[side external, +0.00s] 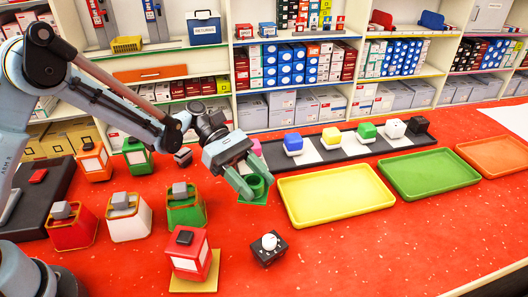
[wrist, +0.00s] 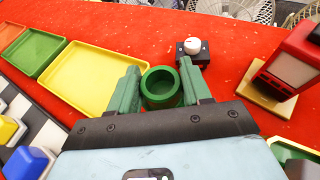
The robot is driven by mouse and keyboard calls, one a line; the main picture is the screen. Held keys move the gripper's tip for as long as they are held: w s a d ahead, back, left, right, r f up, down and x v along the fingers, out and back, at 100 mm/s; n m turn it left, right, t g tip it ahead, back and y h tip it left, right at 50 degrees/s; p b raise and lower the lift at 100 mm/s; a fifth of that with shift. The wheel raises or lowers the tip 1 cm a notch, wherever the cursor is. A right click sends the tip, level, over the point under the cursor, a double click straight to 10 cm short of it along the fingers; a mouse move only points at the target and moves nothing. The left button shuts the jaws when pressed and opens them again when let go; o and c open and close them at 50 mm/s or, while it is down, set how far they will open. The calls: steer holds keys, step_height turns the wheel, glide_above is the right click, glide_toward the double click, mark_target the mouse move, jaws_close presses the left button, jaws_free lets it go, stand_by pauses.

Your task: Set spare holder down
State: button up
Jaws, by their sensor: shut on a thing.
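A green round holder with a hollow centre (side external: 257,186) is between the fingers of my gripper (side external: 250,180). In the side view it appears upright, with a flat green base below it. The wrist view shows the holder (wrist: 160,97) from above, its opening empty, with a green finger pressed on each side. My gripper (wrist: 160,78) is shut on it. The holder is over the red table (side external: 330,245), left of the yellow tray (side external: 335,195). I cannot tell whether its base touches the table.
A black block with a white knob (side external: 268,248) stands close in front. A red lantern-like box (side external: 190,255) on a tan base is front left. Green (side external: 185,208) and white (side external: 128,217) boxes stand further left. A striped rack with coloured blocks (side external: 345,145) lies behind.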

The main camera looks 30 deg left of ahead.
mark_target(252, 177)
steer(key=w+a+f, duration=0.2)
steer(key=shift+w+f, duration=0.1)
steer(key=shift+w, duration=0.2)
steer(key=shift+f, duration=1.9)
steer(key=shift+f, duration=0.15)
steer(key=o, duration=1)
steer(key=shift+o, duration=0.2)
